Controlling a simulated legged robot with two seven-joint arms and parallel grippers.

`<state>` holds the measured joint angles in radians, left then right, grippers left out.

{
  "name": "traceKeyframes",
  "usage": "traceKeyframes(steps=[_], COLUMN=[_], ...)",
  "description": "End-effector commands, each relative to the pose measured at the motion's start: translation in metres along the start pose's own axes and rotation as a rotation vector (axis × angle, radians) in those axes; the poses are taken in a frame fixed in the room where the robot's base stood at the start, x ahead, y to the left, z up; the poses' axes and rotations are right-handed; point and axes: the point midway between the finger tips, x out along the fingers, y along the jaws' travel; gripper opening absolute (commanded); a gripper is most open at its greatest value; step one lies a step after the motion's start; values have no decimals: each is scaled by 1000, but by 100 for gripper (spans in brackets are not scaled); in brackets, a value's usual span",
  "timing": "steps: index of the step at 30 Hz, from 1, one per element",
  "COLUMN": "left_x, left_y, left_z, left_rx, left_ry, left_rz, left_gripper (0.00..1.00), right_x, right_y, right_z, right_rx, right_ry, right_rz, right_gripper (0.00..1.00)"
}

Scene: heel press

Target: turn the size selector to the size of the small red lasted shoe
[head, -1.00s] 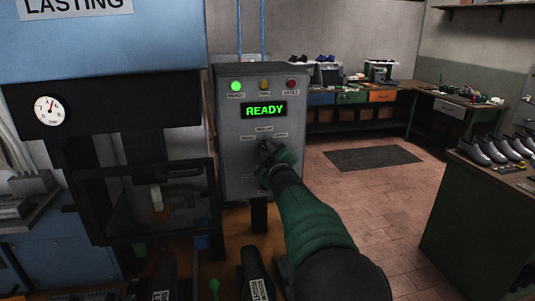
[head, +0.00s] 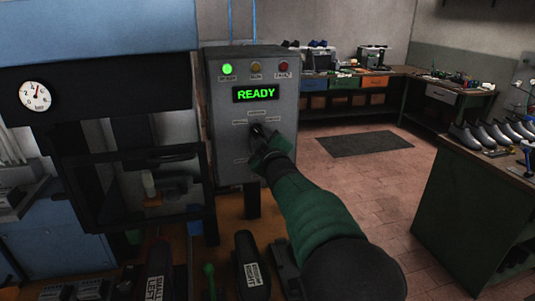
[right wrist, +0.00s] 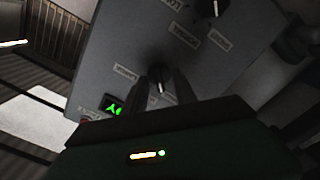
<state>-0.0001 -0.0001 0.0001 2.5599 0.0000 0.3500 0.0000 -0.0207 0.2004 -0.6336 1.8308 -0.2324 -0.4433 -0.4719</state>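The grey control box (head: 228,125) stands upright left of centre in the head view, with a green READY display (head: 256,94). My right gripper (head: 262,133) is at the size selector on its front, among small labels, and hides much of it. In the right wrist view the dark selector knob (right wrist: 159,76) with a white pointer mark lies between or just beyond my fingertips. I cannot tell whether the fingers touch it. The label wording there is too small to read surely. I cannot make out a red shoe. My left gripper is not in view.
The lasting press (head: 95,130) with its dark frame stands left of the box. Black labelled lasts (head: 250,265) and a green-knobbed lever (head: 209,270) are at the bottom. Another dark knob (right wrist: 215,6) shows on the box. Grey shoes (head: 490,134) stand on the right bench.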

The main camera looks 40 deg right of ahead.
Motion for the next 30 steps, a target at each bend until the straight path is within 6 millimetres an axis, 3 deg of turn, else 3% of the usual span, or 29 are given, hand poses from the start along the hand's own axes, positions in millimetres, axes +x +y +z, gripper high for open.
traceKeyframes(steps=[7, 13, 15, 21, 30], left_x=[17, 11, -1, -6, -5], left_y=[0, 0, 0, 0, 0], left_z=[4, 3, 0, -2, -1], left_rx=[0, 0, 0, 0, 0], left_ry=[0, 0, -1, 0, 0], left_rz=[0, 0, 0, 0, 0], left_gripper=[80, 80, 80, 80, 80], right_x=[-67, -120, -131, -145, -145], right_y=[-3, -1, 2, -3, -4], right_z=[1, 1, 0, 1, 2], right_rx=[9, 5, 1, -2, -2], right_ry=[4, -2, -8, -4, -3], right_rz=[-3, -1, -2, -4, -4], right_gripper=[34, 34, 34, 34, 34])
